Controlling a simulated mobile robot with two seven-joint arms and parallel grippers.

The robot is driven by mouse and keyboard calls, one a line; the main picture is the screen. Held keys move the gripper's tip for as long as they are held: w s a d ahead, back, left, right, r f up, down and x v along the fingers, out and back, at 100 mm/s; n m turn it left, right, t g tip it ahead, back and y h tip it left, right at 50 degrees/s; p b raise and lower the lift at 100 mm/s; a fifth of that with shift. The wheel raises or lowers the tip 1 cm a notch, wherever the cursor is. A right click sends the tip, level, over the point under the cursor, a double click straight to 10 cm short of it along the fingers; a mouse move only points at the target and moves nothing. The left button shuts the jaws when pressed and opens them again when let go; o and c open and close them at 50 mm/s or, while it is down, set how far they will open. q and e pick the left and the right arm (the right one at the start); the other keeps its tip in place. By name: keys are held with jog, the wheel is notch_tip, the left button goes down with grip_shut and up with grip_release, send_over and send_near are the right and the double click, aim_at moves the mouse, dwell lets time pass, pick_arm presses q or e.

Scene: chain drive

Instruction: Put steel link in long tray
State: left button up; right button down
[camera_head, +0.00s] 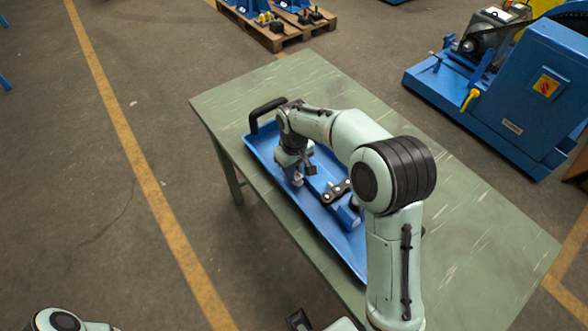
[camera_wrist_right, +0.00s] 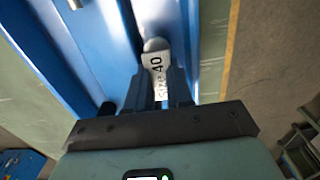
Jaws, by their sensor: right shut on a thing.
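The blue long tray (camera_head: 331,234) lies lengthwise on the green table. My right gripper (camera_head: 297,180) points down over the far half of the tray. I cannot tell whether the link touches the tray floor. The fingers hide its lower part.
A black handle (camera_head: 266,112) stands at the tray's far end. The table's right side (camera_head: 470,235) is clear. A blue machine (camera_head: 520,95) and a pallet (camera_head: 275,35) stand beyond the table.

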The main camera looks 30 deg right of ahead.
jog(key=shift+f, duration=0.15)
jog(key=c, duration=1)
grip_release()
notch_tip(320, 180, up, 12)
jog(key=shift+r+p, duration=0.2)
jog(key=shift+p, duration=0.65)
